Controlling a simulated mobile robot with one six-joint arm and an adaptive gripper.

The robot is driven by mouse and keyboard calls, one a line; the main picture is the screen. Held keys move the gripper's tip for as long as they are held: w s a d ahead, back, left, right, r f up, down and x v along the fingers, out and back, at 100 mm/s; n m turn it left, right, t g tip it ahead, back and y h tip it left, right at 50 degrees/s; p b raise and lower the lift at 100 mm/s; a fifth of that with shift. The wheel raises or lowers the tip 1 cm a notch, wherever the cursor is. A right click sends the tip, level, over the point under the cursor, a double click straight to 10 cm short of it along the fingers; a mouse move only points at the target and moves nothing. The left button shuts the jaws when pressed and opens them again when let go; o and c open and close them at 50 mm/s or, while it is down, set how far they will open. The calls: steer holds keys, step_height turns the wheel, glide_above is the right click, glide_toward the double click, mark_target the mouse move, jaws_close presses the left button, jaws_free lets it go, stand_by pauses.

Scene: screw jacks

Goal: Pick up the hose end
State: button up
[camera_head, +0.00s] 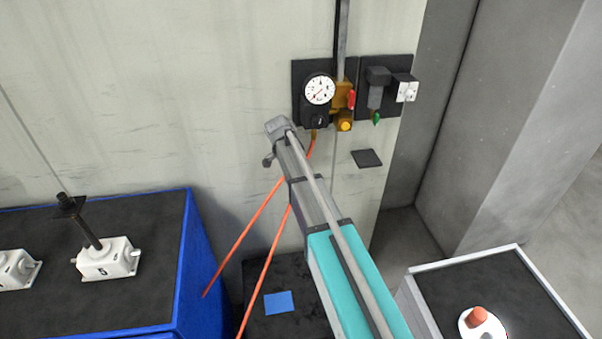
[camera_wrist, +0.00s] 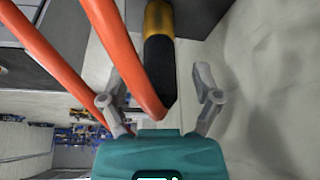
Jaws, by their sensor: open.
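An orange hose (camera_wrist: 122,52) runs close in front of the wrist camera as two strands. A black sleeve with a brass-yellow end (camera_wrist: 159,62), apparently the hose end, lies between the two fingers of my gripper (camera_wrist: 160,82). The fingers stand apart on either side of it, with a gap visible on the right; contact on the left cannot be told. In the head view the orange hose (camera_head: 245,235) hangs below the wall gauge, and my arm hides part of it.
A round gauge (camera_head: 319,89) and yellow valve body (camera_head: 344,95) are mounted on the wall, beside a second dark panel (camera_head: 388,70). A blue-edged bench (camera_head: 150,300) with white screw jacks (camera_head: 107,258) stands left. A grey-edged bench (camera_head: 480,265) with a red button (camera_head: 477,316) stands right.

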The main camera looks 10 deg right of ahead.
steer(key=shift+c, duration=0.2)
jaws_close()
stand_by(0.4)
steer(key=shift+r, duration=0.15)
step_height(320, 180, up, 2)
steer(key=shift+r+p, duration=0.1)
steer(key=shift+p, duration=1.1)
steer(key=s+a+r+p, duration=0.1)
steer(key=s+r+p, duration=0.9)
steer(key=s, duration=0.4)
steer(key=shift+r+p, duration=0.25)
steer(key=shift+p, duration=0.05)
steer(key=shift+a+f, duration=0.1)
